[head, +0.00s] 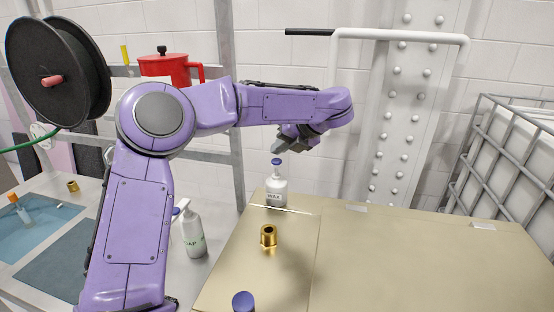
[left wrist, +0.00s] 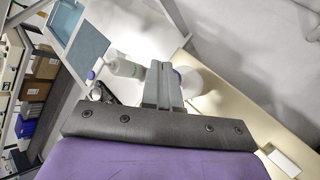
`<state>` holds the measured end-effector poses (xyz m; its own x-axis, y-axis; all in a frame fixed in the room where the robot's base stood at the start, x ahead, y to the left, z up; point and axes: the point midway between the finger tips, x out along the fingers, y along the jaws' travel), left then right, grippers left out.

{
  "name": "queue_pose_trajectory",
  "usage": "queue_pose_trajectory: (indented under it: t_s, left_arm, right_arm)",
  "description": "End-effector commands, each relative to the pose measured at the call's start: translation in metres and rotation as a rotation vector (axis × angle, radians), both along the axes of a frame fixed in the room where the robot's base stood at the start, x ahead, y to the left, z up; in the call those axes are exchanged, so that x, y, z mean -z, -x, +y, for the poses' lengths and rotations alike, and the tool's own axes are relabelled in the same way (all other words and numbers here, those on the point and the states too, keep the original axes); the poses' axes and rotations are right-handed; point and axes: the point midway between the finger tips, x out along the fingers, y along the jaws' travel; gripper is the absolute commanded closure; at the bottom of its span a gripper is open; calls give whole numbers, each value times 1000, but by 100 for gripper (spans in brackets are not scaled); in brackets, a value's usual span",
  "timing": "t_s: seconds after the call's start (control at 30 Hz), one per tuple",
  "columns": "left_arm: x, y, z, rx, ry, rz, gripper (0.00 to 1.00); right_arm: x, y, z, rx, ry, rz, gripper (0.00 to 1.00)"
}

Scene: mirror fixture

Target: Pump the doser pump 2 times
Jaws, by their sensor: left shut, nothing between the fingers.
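A white doser pump bottle (head: 276,191) with a blue pump head (head: 276,162) stands upright near the back left corner of the tan board. My left gripper (head: 276,150) is just above the pump head, with a small gap showing between them in the head view. Its fingers (left wrist: 163,86) are shut and empty in the left wrist view. There, a white rounded shape (left wrist: 200,80), apparently the bottle, is partly hidden behind the fingers. My right gripper is in neither view.
A second white pump bottle (head: 193,236) with green lettering stands left of the board, partly behind my left arm. A brass collar (head: 268,236) and a blue-topped item (head: 243,301) are nearer the front. The board's right side (head: 420,265) is mostly clear. A metal cage (head: 505,150) stands at right.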

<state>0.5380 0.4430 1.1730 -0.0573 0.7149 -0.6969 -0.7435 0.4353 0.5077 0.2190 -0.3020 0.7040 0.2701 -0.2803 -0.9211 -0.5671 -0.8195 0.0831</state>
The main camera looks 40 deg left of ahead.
Motion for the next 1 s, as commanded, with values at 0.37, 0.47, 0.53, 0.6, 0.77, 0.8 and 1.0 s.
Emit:
queue_pose_trajectory:
  t_s: [0.37,0.47,0.53,0.6,0.77,0.8,1.0]
  left_arm:
    - [-28,0,0,0,-1,-1,100]
    - [-38,0,0,1,-1,0,100]
    - [-45,0,0,0,-1,-1,100]
    - [-51,0,0,0,-1,-1,100]
    - [-51,0,0,0,-1,-1,100]
    - [-51,0,0,0,-1,-1,100]
    - [-50,0,0,0,-1,-1,100]
  right_arm:
    - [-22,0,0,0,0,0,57]
    - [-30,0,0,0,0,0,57]
    - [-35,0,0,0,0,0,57]
    - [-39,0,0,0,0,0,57]
    - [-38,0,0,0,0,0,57]
    - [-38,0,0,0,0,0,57]
    - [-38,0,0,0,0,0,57]
